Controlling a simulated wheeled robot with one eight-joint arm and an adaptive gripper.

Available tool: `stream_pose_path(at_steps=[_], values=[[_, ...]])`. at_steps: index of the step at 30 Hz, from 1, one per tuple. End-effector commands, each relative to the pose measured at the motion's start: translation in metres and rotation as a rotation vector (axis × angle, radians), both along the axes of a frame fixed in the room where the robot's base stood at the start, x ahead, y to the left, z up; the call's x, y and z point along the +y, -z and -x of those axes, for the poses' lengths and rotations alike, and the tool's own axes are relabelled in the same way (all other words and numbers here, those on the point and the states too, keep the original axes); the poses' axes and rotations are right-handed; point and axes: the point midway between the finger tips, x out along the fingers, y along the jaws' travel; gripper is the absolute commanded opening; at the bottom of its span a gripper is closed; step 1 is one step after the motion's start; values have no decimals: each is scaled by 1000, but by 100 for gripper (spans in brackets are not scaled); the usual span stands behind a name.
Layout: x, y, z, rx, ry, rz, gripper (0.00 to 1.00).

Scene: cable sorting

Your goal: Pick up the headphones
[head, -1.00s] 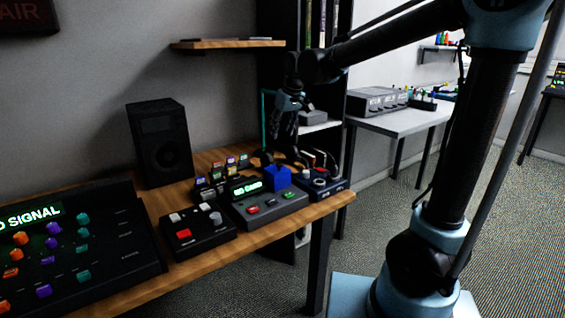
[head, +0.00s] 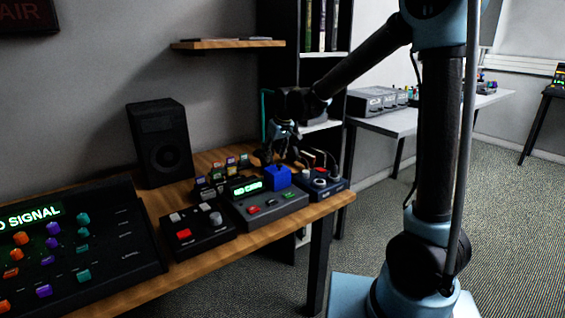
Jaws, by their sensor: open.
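My gripper (head: 284,148) is at the far right end of the wooden desk (head: 322,208), low over the things at its back edge. Its fingers are small and dark here, and they are open. A dark rounded shape (head: 262,155) lies on the desk just left of the fingers. It may be part of the headphones, but it is too small and dark to be sure. I cannot tell whether the fingers touch anything.
In front of my gripper stand a blue block (head: 278,176), a grey device with a green display (head: 262,208) and a dark blue box with cables (head: 322,185). A black speaker (head: 161,143), a button box (head: 198,231) and a large control panel (head: 75,248) stand further left.

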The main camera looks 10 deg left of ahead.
Motion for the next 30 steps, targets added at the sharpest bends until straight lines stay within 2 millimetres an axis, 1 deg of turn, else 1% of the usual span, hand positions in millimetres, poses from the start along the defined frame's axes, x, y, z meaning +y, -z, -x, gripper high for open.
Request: stream_pose_path(at_steps=[4,9,13,17,23,24,26,27,29,30], values=[[5,11,-1,0,0,0,48],[14,31,-3,0,-1,0,48],[17,43,-6,0,0,0,48],[18,48,-7,0,0,0,48],[18,48,-7,0,0,0,48],[18,48,-7,0,0,0,46],[18,48,-7,0,0,0,32],[18,48,-7,0,0,0,23],[18,48,-7,0,0,0,10],[18,48,-7,0,0,0,1]])
